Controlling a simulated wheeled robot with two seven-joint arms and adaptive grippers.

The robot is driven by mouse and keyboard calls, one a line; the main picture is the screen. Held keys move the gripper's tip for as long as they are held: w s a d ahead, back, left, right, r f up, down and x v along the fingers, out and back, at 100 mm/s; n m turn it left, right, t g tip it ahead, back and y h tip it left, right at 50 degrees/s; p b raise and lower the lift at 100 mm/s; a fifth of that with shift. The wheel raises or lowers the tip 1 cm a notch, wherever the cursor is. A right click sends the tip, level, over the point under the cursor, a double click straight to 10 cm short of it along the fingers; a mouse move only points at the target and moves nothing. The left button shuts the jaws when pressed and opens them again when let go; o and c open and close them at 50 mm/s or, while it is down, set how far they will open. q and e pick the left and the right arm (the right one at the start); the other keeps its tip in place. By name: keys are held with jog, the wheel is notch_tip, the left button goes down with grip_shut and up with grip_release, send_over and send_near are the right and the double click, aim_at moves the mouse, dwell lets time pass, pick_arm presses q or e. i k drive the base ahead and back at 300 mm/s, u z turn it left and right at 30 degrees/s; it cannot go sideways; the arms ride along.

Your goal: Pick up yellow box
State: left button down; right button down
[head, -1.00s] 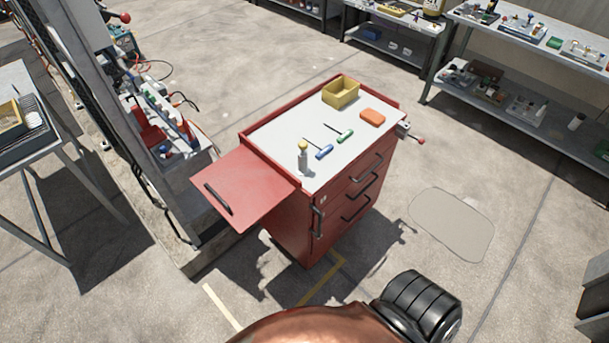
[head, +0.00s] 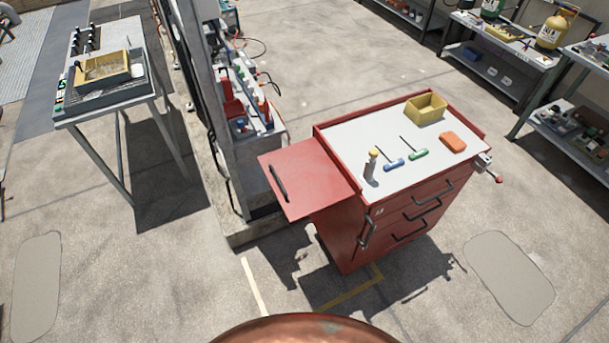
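A yellow open-topped box (head: 426,109) stands upright at the back of the light top of a red tool cart (head: 318,132). Its inside looks empty. A second yellow box (head: 102,70), shallow and holding something pale, sits on a dark grey tray on the metal table at the left. Neither of my grippers shows in the head view, so nothing can be told of their state here.
A red side shelf (head: 305,178) juts left. Open floor lies left of the cart's front.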

aim_at(421, 109)
jog(key=z, duration=2.2)
jog(key=i, duration=4.25)
jog(key=u, duration=3.9)
